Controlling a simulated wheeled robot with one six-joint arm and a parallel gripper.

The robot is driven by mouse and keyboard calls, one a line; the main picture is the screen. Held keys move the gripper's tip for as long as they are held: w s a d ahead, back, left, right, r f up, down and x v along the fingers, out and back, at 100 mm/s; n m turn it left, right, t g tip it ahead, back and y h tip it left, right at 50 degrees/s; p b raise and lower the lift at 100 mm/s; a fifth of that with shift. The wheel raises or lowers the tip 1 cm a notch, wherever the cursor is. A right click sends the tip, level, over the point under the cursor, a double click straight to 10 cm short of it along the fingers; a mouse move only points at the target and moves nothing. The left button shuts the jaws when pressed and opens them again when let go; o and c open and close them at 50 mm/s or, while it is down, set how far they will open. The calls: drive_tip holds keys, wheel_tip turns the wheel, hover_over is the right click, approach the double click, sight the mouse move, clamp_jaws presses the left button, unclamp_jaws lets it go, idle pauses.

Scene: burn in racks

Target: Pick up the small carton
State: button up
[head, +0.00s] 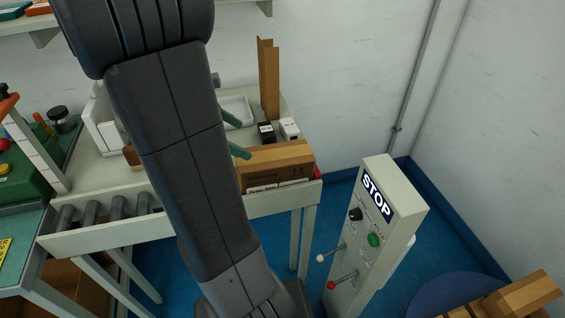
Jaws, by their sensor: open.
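A brown cardboard carton (283,157) with printing and white labels on its front lies at the right end of the roller table, in the head view. Its left end is partly hidden behind my arm. Two green finger-like tips, which look like those of my gripper (235,134), stick out from behind my arm just left of and above the carton. They are apart, with nothing seen between them. The lower tip overlaps the carton's upper left corner in the picture; I cannot tell whether it touches. The rest of the gripper is hidden behind my arm.
A black small box (266,133) and a white small box (289,129) stand behind the carton. A tall brown angled piece (268,80) and a white tray (237,110) are further back. A STOP pedestal (374,235) with levers stands right of the table (95,240).

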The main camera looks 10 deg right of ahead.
sight(272, 155)
drive_tip(key=b+x, duration=0.1)
drive_tip(key=x, duration=0.6)
drive_tip(key=shift+s+f, duration=0.1)
drive_tip(key=shift+b+x, duration=0.6)
drive_tip(key=shift+x, duration=2.1)
